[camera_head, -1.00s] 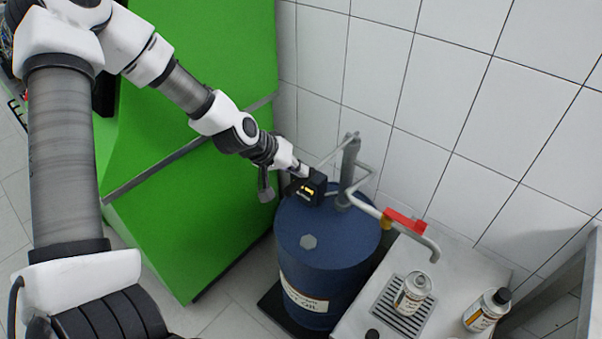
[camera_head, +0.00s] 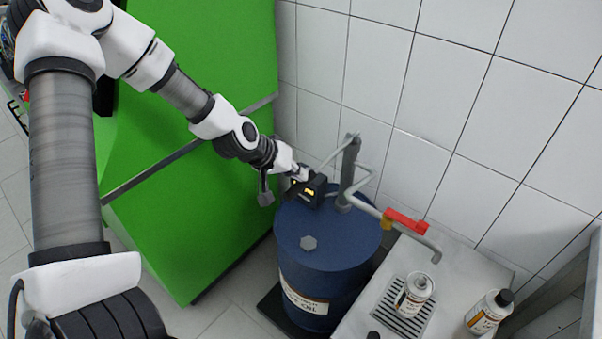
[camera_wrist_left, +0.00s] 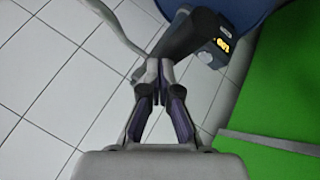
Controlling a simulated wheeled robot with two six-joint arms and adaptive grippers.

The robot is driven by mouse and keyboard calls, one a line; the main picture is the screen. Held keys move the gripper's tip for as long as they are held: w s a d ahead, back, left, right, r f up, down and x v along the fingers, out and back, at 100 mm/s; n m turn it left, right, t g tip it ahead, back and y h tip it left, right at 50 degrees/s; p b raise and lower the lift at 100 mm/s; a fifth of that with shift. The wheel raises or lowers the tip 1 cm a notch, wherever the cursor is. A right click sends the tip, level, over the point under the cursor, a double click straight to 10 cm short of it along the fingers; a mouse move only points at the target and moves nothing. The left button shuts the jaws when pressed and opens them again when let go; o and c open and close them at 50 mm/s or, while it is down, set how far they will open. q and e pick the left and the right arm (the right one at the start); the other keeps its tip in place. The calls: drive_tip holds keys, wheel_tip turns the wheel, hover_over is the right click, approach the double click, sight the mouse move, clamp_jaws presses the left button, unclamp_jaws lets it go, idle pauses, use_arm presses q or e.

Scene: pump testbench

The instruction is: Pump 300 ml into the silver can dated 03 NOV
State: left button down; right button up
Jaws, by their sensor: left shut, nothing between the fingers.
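My left gripper (camera_head: 301,174) is shut and empty beside the pump's black box with a yellow display (camera_head: 311,192). In the left wrist view, its closed fingertips (camera_wrist_left: 159,66) lie just below the box (camera_wrist_left: 195,38) and the end of a grey lever (camera_wrist_left: 115,28). I cannot tell whether they touch. The grey pump post (camera_head: 349,172) stands on a blue drum (camera_head: 325,258). Its pipe has a red valve handle (camera_head: 406,221) and a spout (camera_head: 434,253). A silver can (camera_head: 415,294) stands upright near the spout; its date is unreadable. My right gripper is out of view.
A capped bottle or can (camera_head: 488,312) stands right of the silver can on the bench (camera_head: 452,270), by a slotted drip grate (camera_head: 388,318). A green cabinet (camera_head: 200,215) stands left of the drum. A tiled wall (camera_head: 450,110) closes off the back.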

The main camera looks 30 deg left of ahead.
sight(297, 193)
use_arm(q)
drive_tip(key=shift+s+f+b, duration=0.2)
drive_tip(key=shift+f+b, duration=1.05)
drive_tip(key=shift+f, duration=0.35)
drive_tip(key=shift+s+f+b, duration=0.2)
drive_tip(key=shift+f+b, duration=1)
drive_tip(key=shift+f, duration=0.35)
idle(2.2)
idle(0.5)
drive_tip(key=shift+w+r+p, duration=0.2)
drive_tip(key=shift+r+p, duration=1.2)
drive_tip(key=shift+r, duration=0.3)
drive_tip(key=shift+w+r+p, duration=0.2)
drive_tip(key=shift+r+p, duration=1.2)
drive_tip(key=shift+r, duration=0.3)
drive_tip(key=shift+w+r+p, duration=0.2)
drive_tip(key=shift+r+p, duration=1.2)
drive_tip(key=shift+r, duration=0.3)
